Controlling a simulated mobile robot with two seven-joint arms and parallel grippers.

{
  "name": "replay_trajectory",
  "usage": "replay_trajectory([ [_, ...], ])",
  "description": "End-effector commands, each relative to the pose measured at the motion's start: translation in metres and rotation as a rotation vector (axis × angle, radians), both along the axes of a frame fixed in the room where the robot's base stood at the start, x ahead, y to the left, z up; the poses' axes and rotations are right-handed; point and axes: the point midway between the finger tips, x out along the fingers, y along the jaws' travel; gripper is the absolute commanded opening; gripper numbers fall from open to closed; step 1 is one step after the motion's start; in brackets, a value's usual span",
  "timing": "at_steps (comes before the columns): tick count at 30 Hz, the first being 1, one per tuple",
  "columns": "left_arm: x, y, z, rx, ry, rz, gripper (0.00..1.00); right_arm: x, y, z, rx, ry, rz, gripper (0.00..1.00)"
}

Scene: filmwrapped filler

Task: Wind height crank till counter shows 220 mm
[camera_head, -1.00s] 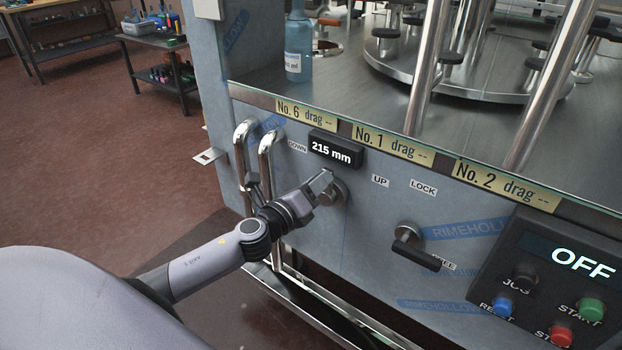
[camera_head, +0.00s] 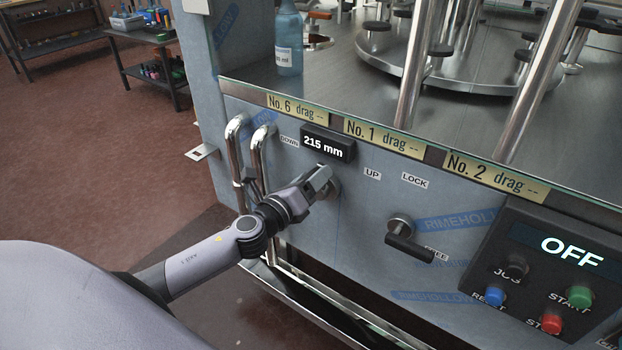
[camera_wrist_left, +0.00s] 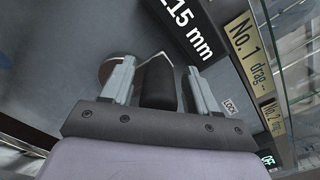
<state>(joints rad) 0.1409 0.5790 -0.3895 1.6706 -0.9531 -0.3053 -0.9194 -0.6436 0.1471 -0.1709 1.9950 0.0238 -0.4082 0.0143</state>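The height counter (camera_head: 327,147) on the machine's front panel reads 215 mm. It also shows, partly cut off, in the left wrist view (camera_wrist_left: 188,28). The height crank's round metal hub (camera_head: 332,188) sits just below it, partly hidden by my left gripper (camera_head: 318,180). UP (camera_head: 372,174) and DOWN (camera_head: 289,140) labels flank the crank. My right gripper is not in view.
A lock lever with a black handle (camera_head: 410,247) sticks out to the right, below the LOCK label (camera_head: 414,181). A control box (camera_head: 555,255) reads OFF. Bent metal rails (camera_head: 258,160) stand left of the crank. A blue bottle (camera_head: 289,40) stands above on the machine deck.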

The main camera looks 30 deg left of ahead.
Motion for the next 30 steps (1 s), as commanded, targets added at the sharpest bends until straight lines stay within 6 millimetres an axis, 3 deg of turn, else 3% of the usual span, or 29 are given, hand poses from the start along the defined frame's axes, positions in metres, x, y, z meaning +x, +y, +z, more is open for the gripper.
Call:
replay_trajectory([
  [8, -0.011, 0.002, -0.001, 0.001, 0.002, 0.001, 0.59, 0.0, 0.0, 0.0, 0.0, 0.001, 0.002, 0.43],
  [21, -0.062, 0.005, -0.001, -0.001, 0.001, 0.0, 0.59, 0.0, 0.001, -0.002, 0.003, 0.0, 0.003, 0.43],
  [30, -0.071, 0.005, 0.0, 0.0, 0.0, 0.0, 0.59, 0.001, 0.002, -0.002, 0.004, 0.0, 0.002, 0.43],
])
